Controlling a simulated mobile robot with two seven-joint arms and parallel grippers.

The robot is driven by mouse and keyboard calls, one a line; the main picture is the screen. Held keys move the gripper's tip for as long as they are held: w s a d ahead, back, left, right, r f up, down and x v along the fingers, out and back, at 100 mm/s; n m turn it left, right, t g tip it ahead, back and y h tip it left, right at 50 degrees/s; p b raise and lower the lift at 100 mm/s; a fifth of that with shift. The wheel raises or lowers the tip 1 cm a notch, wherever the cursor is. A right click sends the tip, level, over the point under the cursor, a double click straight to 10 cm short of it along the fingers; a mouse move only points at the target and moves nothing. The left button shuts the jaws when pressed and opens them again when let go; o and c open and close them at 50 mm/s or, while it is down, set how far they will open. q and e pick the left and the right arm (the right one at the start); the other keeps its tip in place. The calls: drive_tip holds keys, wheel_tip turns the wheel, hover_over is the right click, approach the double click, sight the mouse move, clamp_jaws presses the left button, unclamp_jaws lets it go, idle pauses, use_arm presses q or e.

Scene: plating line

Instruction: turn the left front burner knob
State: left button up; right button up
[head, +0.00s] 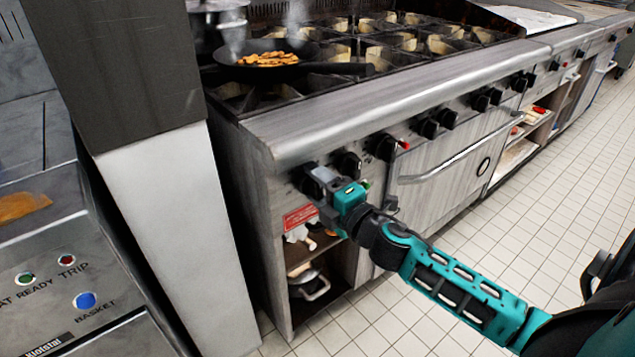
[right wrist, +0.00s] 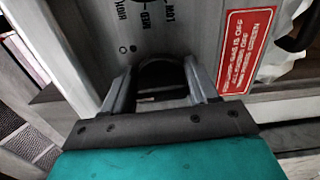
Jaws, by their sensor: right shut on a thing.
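The burner knobs are black and sit in a row on the steel front panel of the range. The leftmost knob (head: 311,184) is partly hidden behind my right gripper (head: 318,180). In the right wrist view, the dark knob (right wrist: 161,80) sits between the two fingers of the right gripper (right wrist: 160,95), which is shut on it. Dial markings show on the panel around the knob. My teal right arm reaches in from the lower right. My left gripper is not seen.
A black pan (head: 268,62) with steaming food stands on the left burner, its handle pointing right. More knobs (head: 387,147) run right along the panel, above an oven door handle (head: 450,165). A red label (right wrist: 245,50) is beside the knob. Tiled floor (head: 540,220) is clear at right.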

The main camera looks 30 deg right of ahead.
drive_tip(key=shift+m, duration=0.5)
drive_tip(key=o, duration=1)
drive_tip(key=s, duration=0.8)
drive_tip(key=s+d, duration=0.1)
drive_tip(key=s, duration=0.4)
drive_tip(key=shift+w, duration=0.1)
